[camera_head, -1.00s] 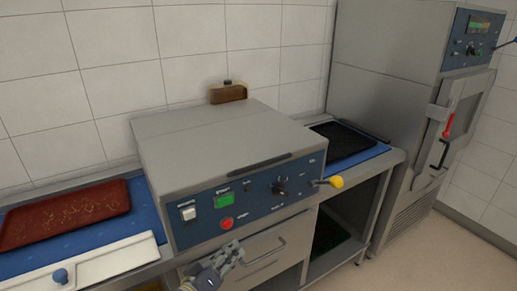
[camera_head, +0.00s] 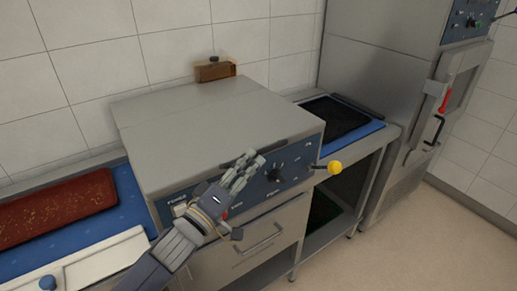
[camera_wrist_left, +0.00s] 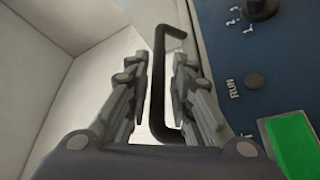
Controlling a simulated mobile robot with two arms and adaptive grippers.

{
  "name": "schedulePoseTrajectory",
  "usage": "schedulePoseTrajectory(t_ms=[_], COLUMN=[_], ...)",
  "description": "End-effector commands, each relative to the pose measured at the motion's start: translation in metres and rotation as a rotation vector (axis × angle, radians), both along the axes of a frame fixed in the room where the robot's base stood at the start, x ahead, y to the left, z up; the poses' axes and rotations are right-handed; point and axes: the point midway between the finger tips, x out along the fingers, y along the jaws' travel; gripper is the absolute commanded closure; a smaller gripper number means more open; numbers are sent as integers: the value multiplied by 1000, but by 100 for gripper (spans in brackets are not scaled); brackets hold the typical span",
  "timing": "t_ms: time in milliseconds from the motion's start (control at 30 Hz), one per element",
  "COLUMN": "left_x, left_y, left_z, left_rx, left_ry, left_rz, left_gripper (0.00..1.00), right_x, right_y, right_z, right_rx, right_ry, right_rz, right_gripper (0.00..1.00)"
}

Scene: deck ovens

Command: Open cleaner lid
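The cleaner is a grey metal box with a flat lid (camera_head: 200,125) that is down. Its blue front panel (camera_head: 295,172) has a knob and a yellow-tipped lever (camera_head: 333,167). A black bar handle runs along the lid's front edge; in the left wrist view this handle (camera_wrist_left: 159,85) stands between my fingers. My left gripper (camera_head: 243,170) is in front of the panel at the handle's left part and hides some controls. In the left wrist view my left gripper (camera_wrist_left: 162,90) is open, fingers apart on either side of the handle. My right gripper is not in view.
A reddish-brown tray (camera_head: 55,208) lies on the blue surface at left, near a white board (camera_head: 105,262). A dark tray (camera_head: 340,117) lies on the right bench. A tall steel oven (camera_head: 375,75) stands at far right. A brown brush-like block (camera_head: 214,71) sits behind the lid.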

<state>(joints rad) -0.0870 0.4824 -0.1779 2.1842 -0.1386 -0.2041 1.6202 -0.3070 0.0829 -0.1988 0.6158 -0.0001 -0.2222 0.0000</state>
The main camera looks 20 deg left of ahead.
Motion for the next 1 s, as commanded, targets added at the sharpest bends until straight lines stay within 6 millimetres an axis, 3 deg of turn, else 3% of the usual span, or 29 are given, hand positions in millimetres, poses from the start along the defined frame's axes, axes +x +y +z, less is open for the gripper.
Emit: schedulePoseTrajectory(t_ms=[300,700,800,1000], left_x=[35,40,40,40], left_y=[-11,-13,-13,-13], left_z=[9,8,8,9], left_rx=[1,1,1,0], left_ry=[1,1,1,2], left_rz=[1,1,1,1], left_gripper=[79,79,100,100], right_x=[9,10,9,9], right_y=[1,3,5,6], right_z=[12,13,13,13], right_rx=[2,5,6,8], right_ry=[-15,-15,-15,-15], right_rz=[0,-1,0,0], right_gripper=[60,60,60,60])
